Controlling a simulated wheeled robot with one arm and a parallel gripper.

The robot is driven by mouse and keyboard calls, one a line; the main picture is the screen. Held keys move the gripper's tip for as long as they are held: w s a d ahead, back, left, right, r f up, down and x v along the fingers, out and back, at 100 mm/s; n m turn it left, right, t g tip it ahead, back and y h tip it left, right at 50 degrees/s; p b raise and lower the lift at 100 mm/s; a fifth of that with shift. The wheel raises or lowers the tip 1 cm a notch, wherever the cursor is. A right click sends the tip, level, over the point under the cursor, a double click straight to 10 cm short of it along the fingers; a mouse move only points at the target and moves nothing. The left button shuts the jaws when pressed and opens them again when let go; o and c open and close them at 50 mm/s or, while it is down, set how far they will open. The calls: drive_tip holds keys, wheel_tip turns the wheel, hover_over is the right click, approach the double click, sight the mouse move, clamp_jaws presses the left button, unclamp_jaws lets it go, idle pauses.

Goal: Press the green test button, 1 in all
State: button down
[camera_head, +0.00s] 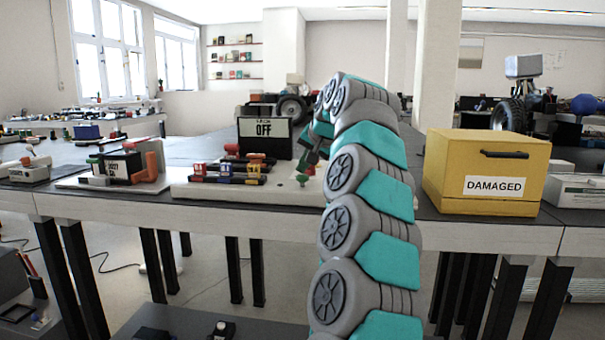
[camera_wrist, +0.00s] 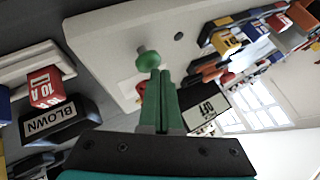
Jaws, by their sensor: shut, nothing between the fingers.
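The green test button (camera_head: 302,179) is a round green cap on a pale stem, on the cream-coloured board (camera_head: 200,188) on the table. In the wrist view the green button (camera_wrist: 149,60) lies just beyond the tips of my gripper (camera_wrist: 160,72), with its pale stem pointing away. My gripper (camera_head: 309,164) has green fingers and is shut and empty, just above and to the right of the button in the head view. I cannot tell whether the fingertips touch the button. A dark display (camera_head: 264,129) at the back of the board reads OFF.
Several coloured fuses (camera_head: 228,170) sit on the board left of the button. A yellow box (camera_head: 470,165) marked DAMAGED stands to the right. A dark bin (camera_wrist: 52,124) marked BLOWN and a red 10 A fuse (camera_wrist: 45,88) show in the wrist view.

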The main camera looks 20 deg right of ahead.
sight(303, 176)
drive_tip(key=shift+r+p, duration=0.4)
drive_tip(key=shift+r, duration=0.2)
drive_tip(key=shift+r, duration=0.1)
wheel_tip(303, 176, up, 5)
drive_tip(key=p, duration=0.4)
drive_tip(key=shift+p, duration=0.35)
drive_tip(key=s+a+f+n+g+y, duration=0.1)
drive_tip(key=s+a+f+n+g, duration=0.15)
drive_tip(key=s+a+f, duration=0.45)
drive_tip(key=s+a+f+n+g+y, duration=0.15)
drive_tip(key=s+a+f+n, duration=0.25)
drive_tip(key=s+a, duration=0.65)
drive_tip(key=s+a+f+g+h, duration=0.1)
drive_tip(key=s+f+g, duration=0.1)
drive_tip(key=s+f, duration=0.5)
drive_tip(key=s+a+f+n+g+h, duration=0.1)
drive_tip(key=s+f, duration=0.6)
drive_tip(key=s, duration=0.8)
drive_tip(key=s+f+n+g+h, duration=0.1)
drive_tip(key=s+f+g, duration=0.3)
drive_tip(key=s+f, duration=0.4)
drive_tip(key=s, duration=0.3)
drive_tip(key=shift+a, duration=0.4)
